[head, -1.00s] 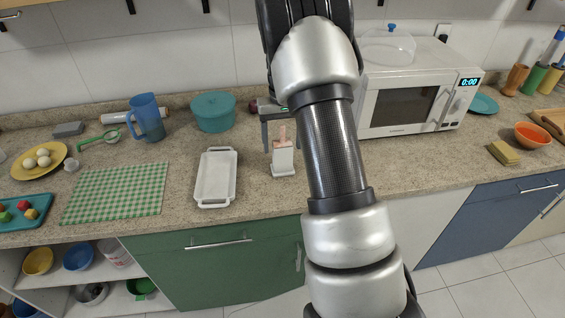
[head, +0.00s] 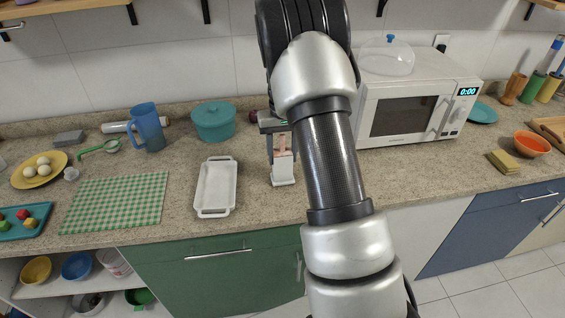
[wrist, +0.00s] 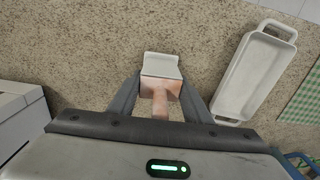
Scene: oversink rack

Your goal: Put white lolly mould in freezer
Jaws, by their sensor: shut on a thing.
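The white lolly mould (head: 283,172) stands upright on the counter, just right of a white tray. A pinkish piece shows at its top, between my fingers. My gripper (head: 282,148) is over the mould from above, with its fingers closed on the upper part. In the wrist view the mould (wrist: 162,66) sits between the fingertips of my gripper (wrist: 161,92), its pinkish part toward the palm. I cannot tell if its base touches the counter. No freezer is clearly identifiable in view.
A white two-handled tray (head: 216,188) lies close to the left of the mould. A green checked cloth (head: 115,203), blue jug (head: 147,127) and teal pot (head: 214,121) are further left. A white microwave (head: 415,105) stands to the right. Green cabinets (head: 215,270) are below the counter.

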